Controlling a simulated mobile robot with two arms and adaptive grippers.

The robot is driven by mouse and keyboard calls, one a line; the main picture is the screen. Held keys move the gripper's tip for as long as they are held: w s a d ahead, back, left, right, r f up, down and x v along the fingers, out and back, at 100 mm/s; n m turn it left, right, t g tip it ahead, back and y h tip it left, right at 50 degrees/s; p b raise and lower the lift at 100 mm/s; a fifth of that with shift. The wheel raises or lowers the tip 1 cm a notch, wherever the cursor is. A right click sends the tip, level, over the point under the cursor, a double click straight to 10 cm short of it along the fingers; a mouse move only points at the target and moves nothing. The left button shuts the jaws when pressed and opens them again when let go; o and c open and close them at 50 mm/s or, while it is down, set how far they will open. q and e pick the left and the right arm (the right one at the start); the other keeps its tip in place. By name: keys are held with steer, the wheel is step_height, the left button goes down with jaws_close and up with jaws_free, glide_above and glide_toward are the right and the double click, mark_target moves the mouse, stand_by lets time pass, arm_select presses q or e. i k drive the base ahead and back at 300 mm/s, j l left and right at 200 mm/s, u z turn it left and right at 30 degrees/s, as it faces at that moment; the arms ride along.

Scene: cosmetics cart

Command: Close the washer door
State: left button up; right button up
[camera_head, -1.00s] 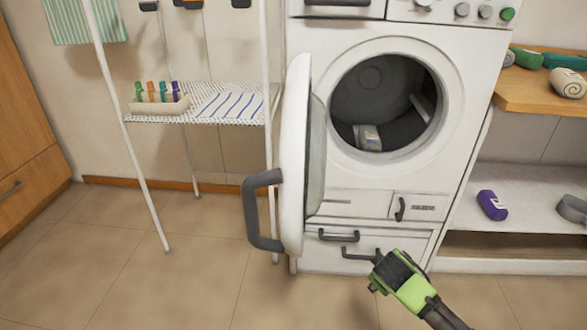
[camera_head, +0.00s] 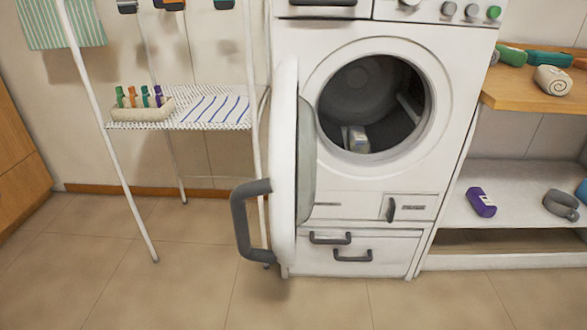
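The white washer (camera_head: 350,195) stands in the middle of the view with its front facing me. Its round door (camera_head: 287,165) is swung wide open to the left and shows nearly edge-on. A dark grey handle (camera_head: 241,220) sticks out from the door's left side. The round drum opening (camera_head: 371,103) is uncovered, and a small pale item (camera_head: 356,138) lies inside the drum. Neither of my grippers shows in the view now.
A white rack (camera_head: 88,95) with a patterned shelf holding a tray of small bottles stands close left of the open door. At right, a wooden shelf (camera_head: 520,93) holds rolled towels, above a white shelf (camera_head: 510,190) with a purple bottle (camera_head: 481,202). The floor in front is clear.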

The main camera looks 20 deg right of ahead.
mark_target(281, 185)
steer(key=i+j+z, duration=0.1)
steer(key=i+z, duration=0.35)
steer(key=i+j+z, duration=0.2)
steer(key=z, duration=0.25)
steer(key=i+j+z, duration=0.45)
steer(key=k+l, duration=0.05)
steer(key=k, duration=0.05)
